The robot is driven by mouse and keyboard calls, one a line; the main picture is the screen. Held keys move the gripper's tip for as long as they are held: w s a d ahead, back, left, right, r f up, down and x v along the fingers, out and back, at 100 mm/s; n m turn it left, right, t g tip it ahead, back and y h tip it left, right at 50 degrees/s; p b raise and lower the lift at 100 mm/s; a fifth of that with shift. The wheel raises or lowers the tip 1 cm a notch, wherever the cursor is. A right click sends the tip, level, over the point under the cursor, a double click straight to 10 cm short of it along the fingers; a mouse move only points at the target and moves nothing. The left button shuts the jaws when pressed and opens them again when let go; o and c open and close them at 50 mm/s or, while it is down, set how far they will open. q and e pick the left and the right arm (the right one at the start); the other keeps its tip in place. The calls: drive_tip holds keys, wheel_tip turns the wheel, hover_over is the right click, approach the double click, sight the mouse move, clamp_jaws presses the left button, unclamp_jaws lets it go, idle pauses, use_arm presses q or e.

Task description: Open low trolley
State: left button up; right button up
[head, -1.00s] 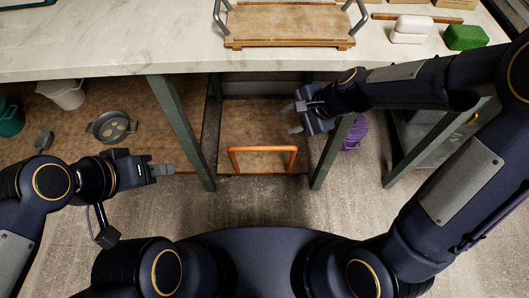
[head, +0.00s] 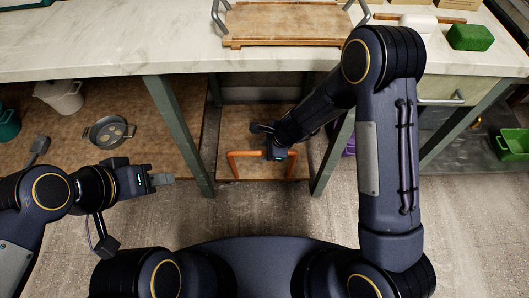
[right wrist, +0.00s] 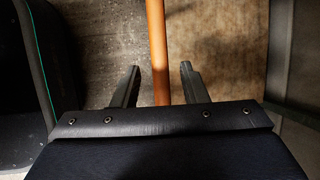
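The low trolley (head: 232,128) is a low brown wooden deck under the counter, between two green legs. Its orange handle (head: 236,154) stands at the front edge. My right gripper (head: 264,142) is over the handle in the head view and hides part of its crossbar. In the right wrist view, the right gripper (right wrist: 158,82) is open, with the orange bar (right wrist: 158,45) showing between its fingers and a gap on each side. I cannot tell whether they touch it. My left gripper (head: 163,177) is left of the trolley, above the floor, away from it; its finger gap is unclear.
The marble counter (head: 120,45) is above the trolley, with a wooden tray (head: 290,25) and a green block (head: 470,37) on it. Green legs (head: 180,135) flank the trolley. A grey pan (head: 108,131) lies on the lower shelf at left. The floor in front is clear.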

drive_tip(key=shift+w+a+f, duration=0.1)
drive_tip(key=shift+a+f, duration=0.15)
drive_tip(key=shift+f, duration=0.3)
clamp_jaws()
